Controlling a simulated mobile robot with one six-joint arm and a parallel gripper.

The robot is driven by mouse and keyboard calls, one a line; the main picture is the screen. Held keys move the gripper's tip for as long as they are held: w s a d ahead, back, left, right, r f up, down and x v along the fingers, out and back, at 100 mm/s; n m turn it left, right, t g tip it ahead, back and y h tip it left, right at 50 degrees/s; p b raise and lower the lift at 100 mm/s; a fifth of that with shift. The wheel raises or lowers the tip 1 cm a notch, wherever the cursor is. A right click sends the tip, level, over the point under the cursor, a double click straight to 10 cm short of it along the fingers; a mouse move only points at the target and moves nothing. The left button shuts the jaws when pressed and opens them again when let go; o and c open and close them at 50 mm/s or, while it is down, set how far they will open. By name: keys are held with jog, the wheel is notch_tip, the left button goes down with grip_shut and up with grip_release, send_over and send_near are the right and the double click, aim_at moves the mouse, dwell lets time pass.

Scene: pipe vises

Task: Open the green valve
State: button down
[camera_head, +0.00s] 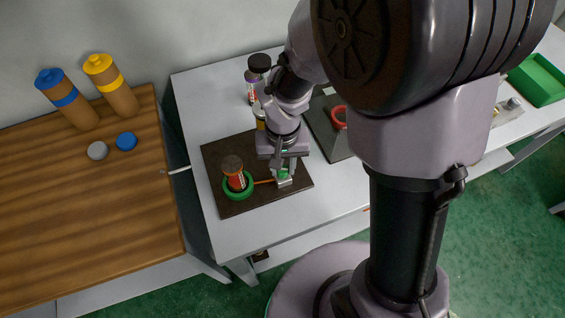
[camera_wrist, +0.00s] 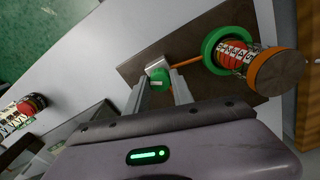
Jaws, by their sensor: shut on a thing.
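A small green valve (camera_wrist: 158,76) sits between my gripper's fingertips in the wrist view, by a pale metal block (camera_wrist: 150,62). In the head view, my gripper (camera_head: 283,170) points down at the right part of a dark board (camera_head: 225,152). It is shut on the green valve, and its fingers hide part of it. A thin orange rod (camera_wrist: 186,63) runs from the valve's block towards a green ring (camera_wrist: 210,45). The ring also shows in the head view (camera_head: 239,195), around a red-orange cylinder (camera_head: 236,179) with a brown top.
A dark-capped bottle (camera_head: 253,88) stands behind the board. A grey tray (camera_head: 322,120) with a red ring (camera_head: 339,117) is to its right. A wooden table (camera_head: 70,215) at left holds two cylinders and two discs. A green bin (camera_head: 540,85) is at far right.

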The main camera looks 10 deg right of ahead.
aim_at(283, 169)
jog(key=shift+n+p, duration=0.55)
jog(key=shift+n, duration=1.65)
jog(key=c, duration=1.1)
grip_release()
notch_tip(283, 169, up, 18)
jog(key=p, duration=0.6)
jog(key=shift+f+p, duration=0.25)
jog(key=shift+p, duration=0.1)
jog(key=shift+d, duration=0.1)
